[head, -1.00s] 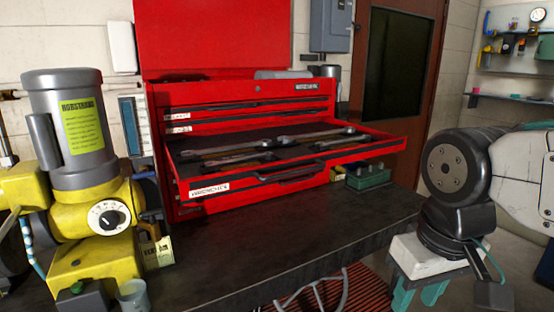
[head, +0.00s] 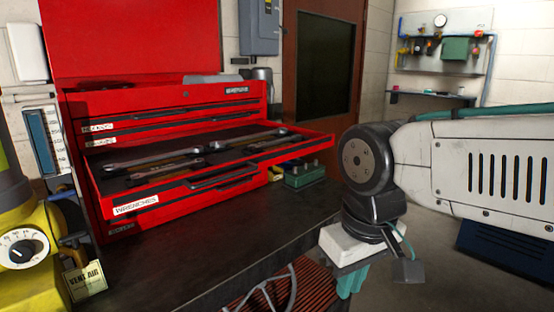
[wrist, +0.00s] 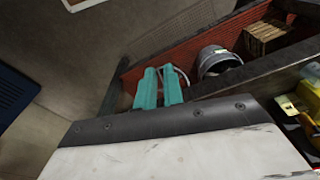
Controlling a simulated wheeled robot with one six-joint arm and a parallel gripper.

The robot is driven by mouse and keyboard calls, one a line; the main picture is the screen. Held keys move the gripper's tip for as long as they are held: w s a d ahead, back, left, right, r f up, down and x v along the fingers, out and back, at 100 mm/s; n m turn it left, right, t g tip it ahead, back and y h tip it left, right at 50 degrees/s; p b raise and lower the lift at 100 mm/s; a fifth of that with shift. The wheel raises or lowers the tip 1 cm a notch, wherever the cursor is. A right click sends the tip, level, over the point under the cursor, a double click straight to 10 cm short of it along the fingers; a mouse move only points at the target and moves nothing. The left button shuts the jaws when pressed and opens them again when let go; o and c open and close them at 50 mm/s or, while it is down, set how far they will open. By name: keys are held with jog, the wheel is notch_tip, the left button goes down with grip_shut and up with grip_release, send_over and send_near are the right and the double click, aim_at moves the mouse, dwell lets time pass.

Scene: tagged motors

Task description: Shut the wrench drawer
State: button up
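The wrench drawer (head: 208,186), labelled WRENCHES, is pulled out from the red tool chest (head: 160,97) on the bench. Several wrenches (head: 181,158) lie in it. Its dark handle (head: 224,178) is on the front face. My gripper (head: 351,284) hangs to the right of the drawer and lower than it, near the bench's right end, touching nothing I can see. Its teal fingers also show in the wrist view (wrist: 159,88), with a narrow gap between them and nothing held. The drawer does not show clearly in the wrist view.
A yellow motor (head: 25,235) with a tag (head: 86,281) stands at the left. A green tray (head: 304,175) sits on the bench beside the chest. The dark benchtop (head: 190,260) in front of the drawer is mostly clear.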

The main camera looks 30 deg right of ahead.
aim_at(314, 148)
jog(key=w+d+r+m+t, duration=0.1)
jog(key=w+d+r+m, duration=0.2)
jog(key=w, duration=0.3)
jog(key=w+d+r+m+t+h, duration=0.1)
jog(key=w+d+r+m, duration=0.2)
jog(key=w+d+r, duration=0.1)
jog(key=w+d+r+m+t, duration=0.1)
jog(key=w+d+r, duration=0.3)
jog(key=w, duration=0.5)
jog(key=shift+d+r+m+h, duration=0.1)
jog(key=shift+d+m+h, duration=0.35)
jog(key=shift+m, duration=0.45)
grip_shut()
jog(key=w+d+r+m+t, duration=0.2)
jog(key=w+r+m, duration=0.1)
jog(key=w+r, duration=0.25)
jog(key=shift+m+t+h, duration=0.3)
jog(key=shift+m+h, duration=0.15)
jog(key=shift+m, duration=0.25)
jog(key=x, duration=0.3)
jog(key=w+x, duration=0.1)
jog(key=x, duration=0.3)
jog(key=r+x, duration=0.1)
jog(key=x, duration=0.3)
jog(key=shift+w+a, duration=0.35)
jog(key=shift+a, duration=0.05)
jog(key=shift+w+a+r, duration=0.1)
jog(key=shift+w+a, duration=0.05)
jog(key=shift+w, duration=0.3)
